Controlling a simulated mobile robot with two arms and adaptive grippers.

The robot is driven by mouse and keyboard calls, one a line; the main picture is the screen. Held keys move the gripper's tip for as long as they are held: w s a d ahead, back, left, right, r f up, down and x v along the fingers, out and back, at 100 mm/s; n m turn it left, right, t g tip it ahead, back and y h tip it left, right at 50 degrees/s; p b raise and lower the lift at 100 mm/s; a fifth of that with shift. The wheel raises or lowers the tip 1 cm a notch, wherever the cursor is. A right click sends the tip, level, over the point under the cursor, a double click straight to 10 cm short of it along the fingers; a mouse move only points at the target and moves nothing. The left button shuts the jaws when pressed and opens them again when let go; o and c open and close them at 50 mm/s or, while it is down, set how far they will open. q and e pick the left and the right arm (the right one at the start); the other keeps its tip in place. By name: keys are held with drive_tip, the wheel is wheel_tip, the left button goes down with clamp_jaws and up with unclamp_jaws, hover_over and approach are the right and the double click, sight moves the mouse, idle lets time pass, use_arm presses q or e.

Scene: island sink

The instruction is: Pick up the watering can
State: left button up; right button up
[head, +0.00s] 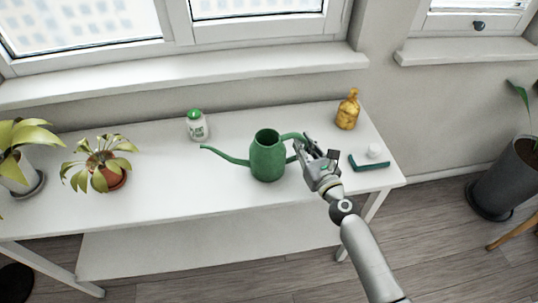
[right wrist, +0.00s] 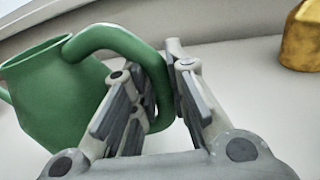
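The green watering can (head: 267,158) stands upright on the white table, its spout to the left and its handle to the right. My right gripper (head: 312,147) is at the can's handle. In the right wrist view, the handle (right wrist: 122,42) loops over and down between the two fingers of the right gripper (right wrist: 170,85). Part of the handle is hidden behind the left finger. The can's body (right wrist: 50,95) is left of the fingers. My left gripper is not in view.
A white bottle with a green cap (head: 197,125) stands behind the spout. A gold bottle (head: 348,110) and a teal tray (head: 368,163) with a white item are right of my gripper. Potted plants (head: 105,172) stand at the left. The table front left of the can is clear.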

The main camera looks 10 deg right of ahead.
drive_tip(key=shift+r, duration=0.3)
clamp_jaws()
